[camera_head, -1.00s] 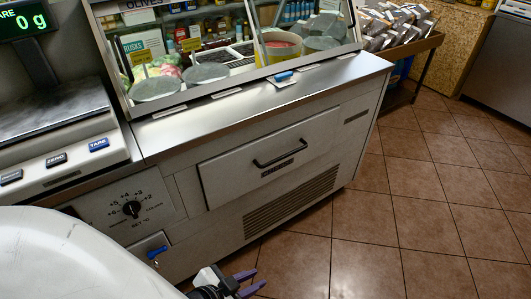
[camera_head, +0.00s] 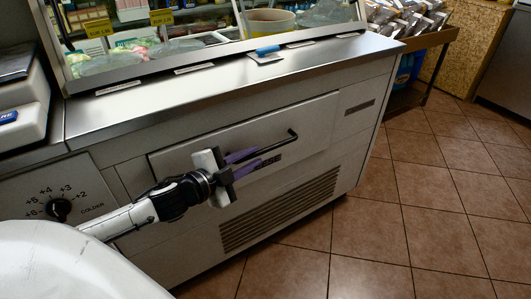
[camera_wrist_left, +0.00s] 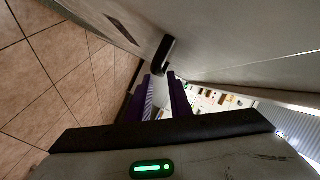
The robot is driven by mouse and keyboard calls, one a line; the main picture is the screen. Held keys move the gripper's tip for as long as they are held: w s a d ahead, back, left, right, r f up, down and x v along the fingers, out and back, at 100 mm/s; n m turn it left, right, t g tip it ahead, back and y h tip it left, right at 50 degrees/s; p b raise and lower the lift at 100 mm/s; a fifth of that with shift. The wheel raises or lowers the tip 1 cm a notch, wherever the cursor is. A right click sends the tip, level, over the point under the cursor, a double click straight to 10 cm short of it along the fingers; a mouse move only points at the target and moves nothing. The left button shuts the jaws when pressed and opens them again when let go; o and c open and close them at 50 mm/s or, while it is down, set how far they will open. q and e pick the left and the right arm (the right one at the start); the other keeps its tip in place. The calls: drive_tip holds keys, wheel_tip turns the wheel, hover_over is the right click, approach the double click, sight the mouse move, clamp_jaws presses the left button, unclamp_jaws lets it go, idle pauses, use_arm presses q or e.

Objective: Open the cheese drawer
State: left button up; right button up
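The cheese drawer (camera_head: 318,128) is a wide pale front panel in the counter's side, and it looks shut and flush. Its black bar handle (camera_head: 291,138) runs across the upper middle; the near part is hidden by my gripper. A dark label ending in "ESE" shows below the handle. My left gripper (camera_head: 260,156) is in front of the drawer with its purple fingers apart, pointing along the handle. In the left wrist view the handle (camera_wrist_left: 165,52) lies at the fingertips (camera_wrist_left: 160,78), roughly in line with the gap. I cannot tell whether they touch. My right gripper is not in view.
A steel countertop (camera_head: 215,85) with a glass case overhangs the drawer. A temperature dial (camera_head: 59,209) sits on the left panel and a vent grille (camera_head: 285,208) below the drawer. The tiled floor (camera_head: 440,225) to the right is clear.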

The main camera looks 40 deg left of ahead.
sight(260, 153)
use_arm(q)
drive_tip(key=shift+b+x, duration=0.6)
drive_tip(key=shift+x, duration=2.5)
clamp_jaws()
